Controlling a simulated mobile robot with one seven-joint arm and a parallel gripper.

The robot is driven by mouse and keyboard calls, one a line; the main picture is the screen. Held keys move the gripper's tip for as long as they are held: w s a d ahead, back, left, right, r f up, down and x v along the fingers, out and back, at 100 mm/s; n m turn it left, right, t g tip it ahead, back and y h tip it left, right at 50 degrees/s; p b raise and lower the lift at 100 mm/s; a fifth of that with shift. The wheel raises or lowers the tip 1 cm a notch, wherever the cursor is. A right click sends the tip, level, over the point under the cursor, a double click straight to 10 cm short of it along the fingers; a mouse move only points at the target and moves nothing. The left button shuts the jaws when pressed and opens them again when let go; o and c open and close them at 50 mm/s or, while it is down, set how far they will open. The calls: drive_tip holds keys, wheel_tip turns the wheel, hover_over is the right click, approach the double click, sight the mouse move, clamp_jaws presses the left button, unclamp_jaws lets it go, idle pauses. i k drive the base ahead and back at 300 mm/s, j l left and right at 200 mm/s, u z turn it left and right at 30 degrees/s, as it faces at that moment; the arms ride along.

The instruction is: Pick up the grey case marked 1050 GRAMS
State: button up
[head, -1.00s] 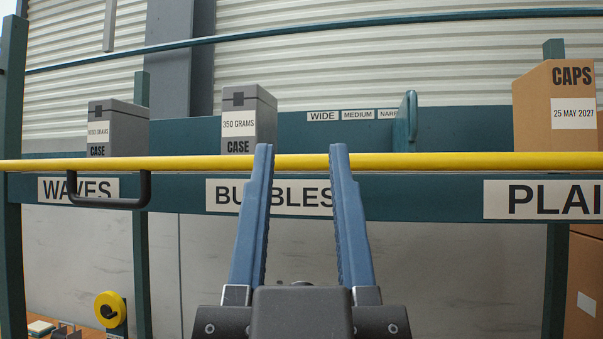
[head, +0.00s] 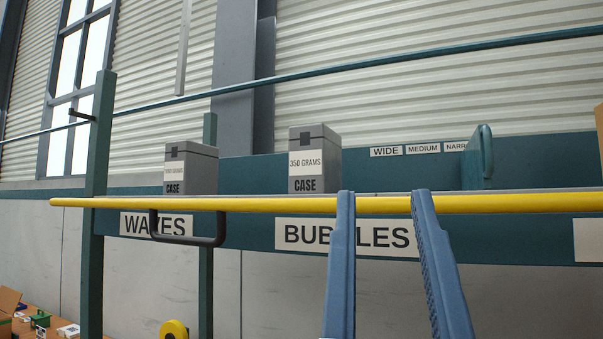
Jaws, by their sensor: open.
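Two grey cases stand on the shelf behind a yellow rail in the head view. The left case (head: 191,168) stands above the WAVES label; its small weight label looks like 1050 GRAMS, but the first digits are blurred. The right case (head: 315,160), marked 350 GRAMS, stands above the BUBBLES label. My gripper (head: 383,200) is open and empty, its two blue fingers pointing up in front of the yellow rail. It is to the right of both cases and apart from them. The lower parts of the cases are partly hidden by the shelf edge.
The yellow rail (head: 265,204) runs across the shelf front, with a black handle (head: 188,240) below the left case. A teal post (head: 97,230) stands left of it. A teal upright panel (head: 478,158) is at right. A cluttered orange table (head: 45,330) lies lower left.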

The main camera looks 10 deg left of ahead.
sight(191, 168)
drive_tip(key=u, duration=0.8)
